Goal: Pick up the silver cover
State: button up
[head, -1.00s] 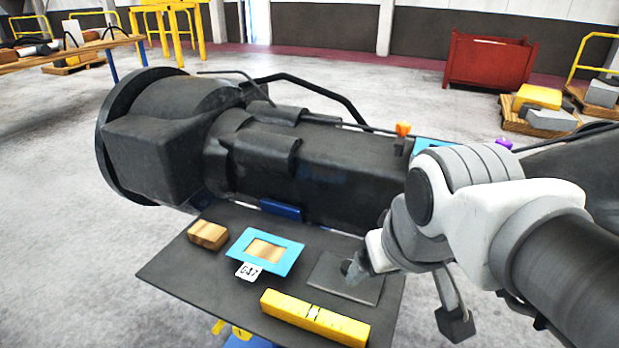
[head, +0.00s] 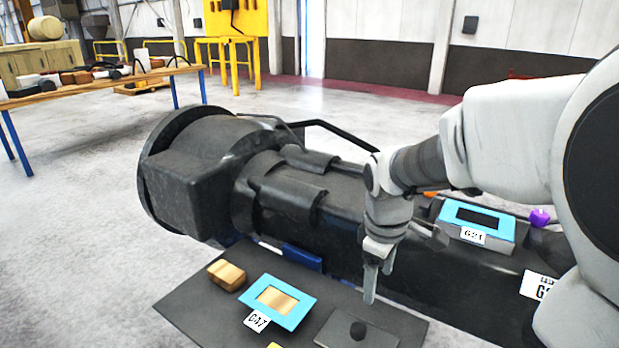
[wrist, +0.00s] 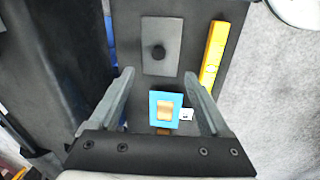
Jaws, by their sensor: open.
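The silver cover, a flat grey plate with a dark round knob, lies on a dark shelf (head: 205,290). In the head view the cover (head: 338,328) is at the bottom edge and partly cut off. In the wrist view the cover (wrist: 174,32) is at the top middle, beyond my fingertips. My gripper (head: 377,285) is open and points down, above and apart from the cover. The wrist view shows its two fingers (wrist: 159,76) spread with nothing between them.
A blue-framed plate (head: 293,315) labelled G47 and a wooden block (head: 226,275) lie on the shelf. A yellow bar (wrist: 214,55) lies beside the cover. The large black casting (head: 270,190) stands behind, carrying a blue-framed box (head: 487,232) labelled G21.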

jog(key=w+f+n+g+p, duration=0.1)
jog(key=w+f+n, duration=0.2)
jog(key=w+f, duration=0.1)
send_near(358, 328)
jog(key=shift+n+y, duration=0.3)
jog(key=shift+y, duration=0.1)
jog(key=f, duration=0.2)
jog(key=d+f, duration=0.1)
jog(key=f, duration=0.2)
jog(key=shift+s+d+f, duration=0.1)
jog(key=shift+d+f, duration=0.2)
jog(key=shift+d, duration=0.05)
jog(key=shift+a+f, duration=0.25)
jog(key=shift+f, duration=1.05)
jog(key=shift+a+f, duration=0.25)
jog(key=shift+f, duration=1.05)
jog(key=shift+c, duration=0.2)
jog(key=shift+w, duration=0.2)
grip_shut()
